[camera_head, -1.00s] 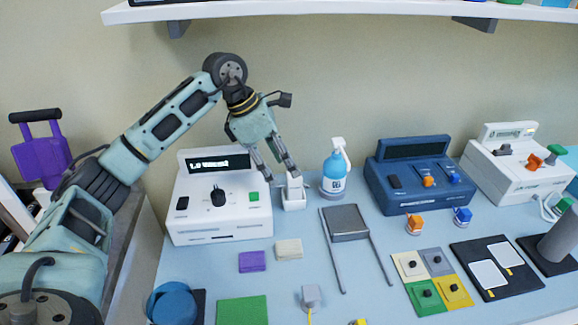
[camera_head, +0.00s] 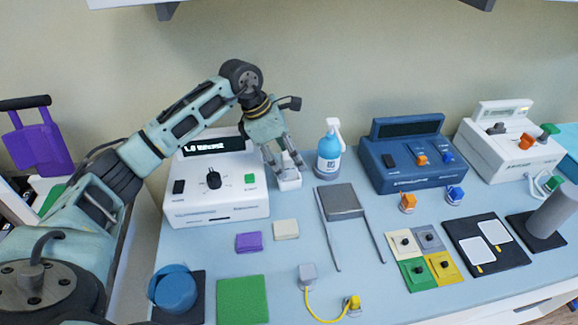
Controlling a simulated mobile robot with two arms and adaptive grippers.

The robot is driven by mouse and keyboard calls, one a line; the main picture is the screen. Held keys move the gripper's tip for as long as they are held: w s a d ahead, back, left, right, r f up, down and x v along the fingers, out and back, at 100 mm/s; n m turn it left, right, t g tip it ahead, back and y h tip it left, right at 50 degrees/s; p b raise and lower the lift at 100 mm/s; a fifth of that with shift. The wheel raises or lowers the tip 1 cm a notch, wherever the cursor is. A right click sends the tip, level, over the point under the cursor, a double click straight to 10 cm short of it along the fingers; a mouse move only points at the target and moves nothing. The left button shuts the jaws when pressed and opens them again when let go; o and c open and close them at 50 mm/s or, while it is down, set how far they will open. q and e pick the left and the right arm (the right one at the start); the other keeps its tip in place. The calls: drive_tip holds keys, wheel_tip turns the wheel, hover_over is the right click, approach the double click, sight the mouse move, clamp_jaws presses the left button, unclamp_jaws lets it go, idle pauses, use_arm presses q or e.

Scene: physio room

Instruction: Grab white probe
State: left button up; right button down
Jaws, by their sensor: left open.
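The white probe (camera_head: 288,158) stands in a small white holder (camera_head: 289,181) at the right side of the white device (camera_head: 217,205). My left gripper (camera_head: 285,172) points down at the probe, with its open fingers around or just in front of it. The fingers partly hide the probe, and I cannot tell whether they touch it. My right gripper is not in view.
A blue spray bottle (camera_head: 329,155) stands close to the right of the holder. A grey pad with two long bars (camera_head: 342,203) lies in front. A dark blue device (camera_head: 407,160) stands further right. A shelf (camera_head: 134,3) hangs above.

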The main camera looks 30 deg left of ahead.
use_arm(q)
drive_tip(key=shift+c, duration=0.2)
clamp_jaws()
drive_tip(key=shift+r, duration=0.1)
